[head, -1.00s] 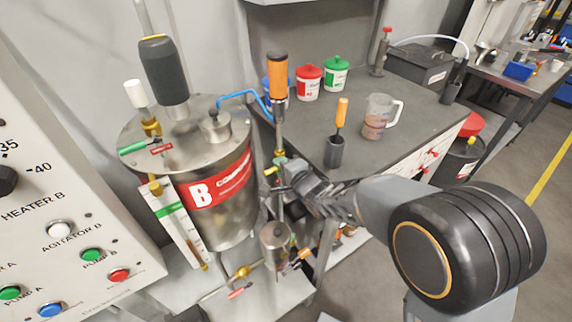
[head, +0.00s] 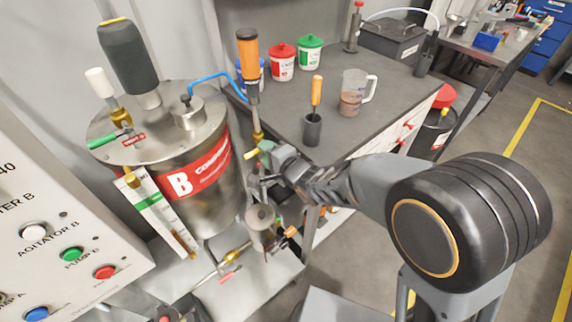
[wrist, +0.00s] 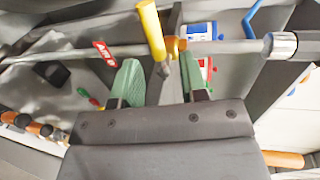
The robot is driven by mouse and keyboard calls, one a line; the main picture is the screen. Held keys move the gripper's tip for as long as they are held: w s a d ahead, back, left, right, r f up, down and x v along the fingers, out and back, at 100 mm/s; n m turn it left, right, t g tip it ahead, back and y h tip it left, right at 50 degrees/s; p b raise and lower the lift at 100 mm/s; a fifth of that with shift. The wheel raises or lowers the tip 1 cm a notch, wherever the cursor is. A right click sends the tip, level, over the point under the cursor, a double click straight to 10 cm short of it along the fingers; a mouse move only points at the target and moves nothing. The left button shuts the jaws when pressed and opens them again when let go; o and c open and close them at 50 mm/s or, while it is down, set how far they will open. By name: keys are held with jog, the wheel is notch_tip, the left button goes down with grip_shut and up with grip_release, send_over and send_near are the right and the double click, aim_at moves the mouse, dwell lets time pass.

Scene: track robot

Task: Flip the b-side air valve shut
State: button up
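The b-side air valve's yellow lever (wrist: 151,30) stands across a thin horizontal-looking pipe in the wrist view, beside its brass-orange body (wrist: 175,46). A red tag reading AIR B (wrist: 104,54) hangs on the pipe to its left. My gripper (wrist: 158,72) has its two green fingers apart, one on each side of the lever's line, with nothing clamped between them. I cannot tell whether a finger touches the lever. In the head view the lever (head: 251,153) shows just left of my gripper (head: 266,148), right of the B tank (head: 165,165). My gripper partly hides the valve there.
A blue hose (head: 215,77) runs from the tank lid. A grey bench (head: 345,130) behind holds a jug (head: 354,95) and a dark cup (head: 312,130). A control panel (head: 60,230) stands at left. Open floor lies right.

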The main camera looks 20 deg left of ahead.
jog(key=v, duration=1)
jog(key=shift+s+d+p, duration=0.15)
jog(key=shift+s+p, duration=0.05)
jog(key=shift+p, duration=0.25)
jog(key=w+d+f+n+h, duration=0.2)
jog(key=d+f+n+h, duration=0.3)
jog(key=f+h, duration=0.1)
jog(key=d+r+n+g+h+p, duration=0.1)
jog(key=d+r+n+h+p, duration=0.1)
jog(key=d+h, duration=0.5)
jog(key=s+d+r+g+p, duration=0.1)
jog(key=s+d+r+p, duration=0.1)
jog(key=d+r, duration=0.3)
jog(key=s+d+r+g+p, duration=0.1)
jog(key=s+d+r+p, duration=0.2)
jog(key=d+r, duration=0.2)
jog(key=s+d+r+m+h+p, duration=0.1)
jog(key=s+d+r+p, duration=0.1)
jog(key=d+r, duration=0.4)
jog(key=d+p, duration=0.1)
jog(key=d, duration=0.2)
jog(key=shift+s+g, duration=0.15)
jog(key=shift+g, duration=0.25)
jog(key=shift+a, duration=0.2)
